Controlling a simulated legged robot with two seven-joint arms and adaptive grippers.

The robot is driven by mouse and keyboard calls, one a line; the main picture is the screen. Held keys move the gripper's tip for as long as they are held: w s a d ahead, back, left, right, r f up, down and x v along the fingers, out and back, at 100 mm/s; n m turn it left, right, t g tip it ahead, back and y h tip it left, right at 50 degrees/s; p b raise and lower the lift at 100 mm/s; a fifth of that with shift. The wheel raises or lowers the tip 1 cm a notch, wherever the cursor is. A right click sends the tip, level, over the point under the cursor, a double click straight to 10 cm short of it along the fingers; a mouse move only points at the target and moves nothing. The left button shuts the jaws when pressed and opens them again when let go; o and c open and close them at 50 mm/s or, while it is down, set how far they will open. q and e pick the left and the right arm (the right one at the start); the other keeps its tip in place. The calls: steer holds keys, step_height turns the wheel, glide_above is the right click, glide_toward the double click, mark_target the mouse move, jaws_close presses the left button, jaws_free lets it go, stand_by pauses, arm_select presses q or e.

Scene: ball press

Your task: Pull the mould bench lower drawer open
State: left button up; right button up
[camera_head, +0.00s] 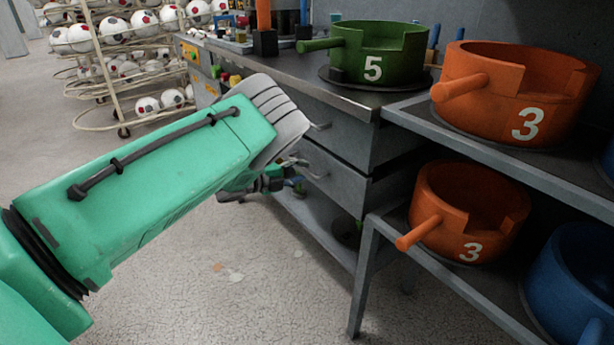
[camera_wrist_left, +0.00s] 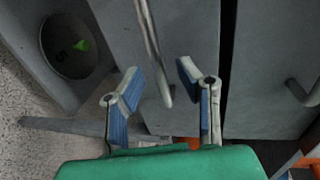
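The grey mould bench (camera_head: 345,98) has two drawer fronts on its near face. The lower drawer (camera_head: 341,185) looks roughly flush with the upper drawer (camera_head: 340,132). Its bar handle (camera_head: 316,173) also shows in the left wrist view (camera_wrist_left: 152,45). My left gripper (camera_head: 290,170) is at the lower drawer, close to that handle. In the left wrist view its two blue-padded fingers (camera_wrist_left: 157,70) are apart, with the handle end in the gap between them. I cannot see either finger touching it. My right gripper is not in view.
A green mould (camera_head: 385,52) marked 5 stands on the bench top. Orange moulds marked 3 sit on the rack (camera_head: 365,270) at right, whose front leg stands near the bench. Ball racks (camera_head: 105,70) stand at back left. The floor (camera_head: 225,275) before the drawers is clear.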

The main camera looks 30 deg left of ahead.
arm_select(q)
steer(key=shift+w+f, duration=0.2)
steer(key=shift+w, duration=0.3)
steer(key=shift+w+f, duration=0.2)
steer(key=shift+w, duration=0.25)
steer(key=shift+d+r, duration=0.15)
steer(key=shift+d, duration=0.25)
jaws_close()
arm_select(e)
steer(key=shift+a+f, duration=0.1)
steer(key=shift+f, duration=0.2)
